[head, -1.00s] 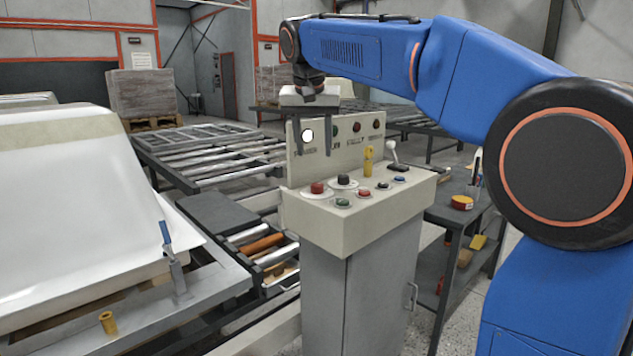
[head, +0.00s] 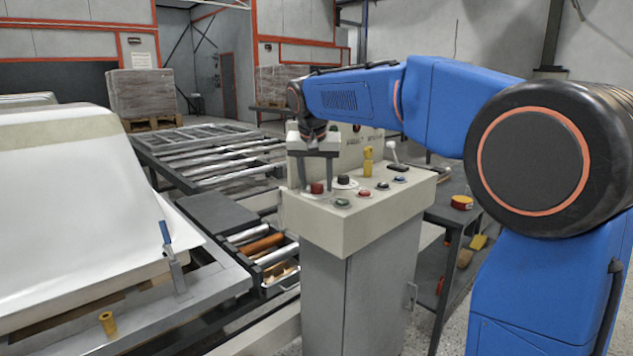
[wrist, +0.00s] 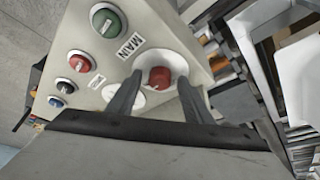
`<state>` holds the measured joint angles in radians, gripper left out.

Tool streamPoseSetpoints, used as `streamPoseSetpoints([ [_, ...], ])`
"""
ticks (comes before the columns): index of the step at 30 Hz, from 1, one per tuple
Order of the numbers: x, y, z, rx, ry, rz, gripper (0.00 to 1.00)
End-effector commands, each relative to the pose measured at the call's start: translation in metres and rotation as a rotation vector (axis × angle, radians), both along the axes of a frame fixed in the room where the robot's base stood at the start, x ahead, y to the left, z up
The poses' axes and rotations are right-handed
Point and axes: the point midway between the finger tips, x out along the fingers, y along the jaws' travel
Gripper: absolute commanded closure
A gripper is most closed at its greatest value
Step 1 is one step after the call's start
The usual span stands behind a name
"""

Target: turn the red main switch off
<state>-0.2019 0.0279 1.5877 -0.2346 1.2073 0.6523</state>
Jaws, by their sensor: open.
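The red main switch (head: 317,188) is a red knob at the left end of the sloped control console (head: 325,228). In the wrist view the red knob (wrist: 160,77) sits on a round pale plate beside the label MAIN (wrist: 130,46). I cannot tell which setting it points to. My gripper (head: 316,184) is open and points down, with one finger on each side of the knob. In the wrist view the fingertips (wrist: 160,79) flank the knob, with visible gaps, so it does not look gripped.
Close by on the console are a green button (wrist: 108,20), a red button (wrist: 82,62), a black selector (head: 343,180), a yellow part (head: 367,160) and a lever (head: 393,154). The upright back panel (head: 360,146) stands behind my gripper. A roller conveyor (head: 215,160) lies left.

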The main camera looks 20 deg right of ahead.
Motion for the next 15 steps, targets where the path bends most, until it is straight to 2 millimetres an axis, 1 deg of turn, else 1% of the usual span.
streamPoseSetpoints([
  [4, 0.0, -0.0001, 0.0002, 0.0, 0.0, 0.0, 0.54],
  [5, 0.0, 0.0, 0.0003, 0.0, 0.0, 0.0, 0.61],
  [6, 0.0, 0.0, 0.0003, 0.0, 0.0, 0.0, 0.71],
  [8, -0.0001, 0.0, 0.0004, 0.0, 0.0, 0.0, 0.85],
  [9, -0.0001, 0.0, 0.0004, 0.0, 0.0, 0.0, 0.95],
  [15, -0.0001, -0.0002, 0.0006, 0.0, -0.001, 0.004, 0.95],
])
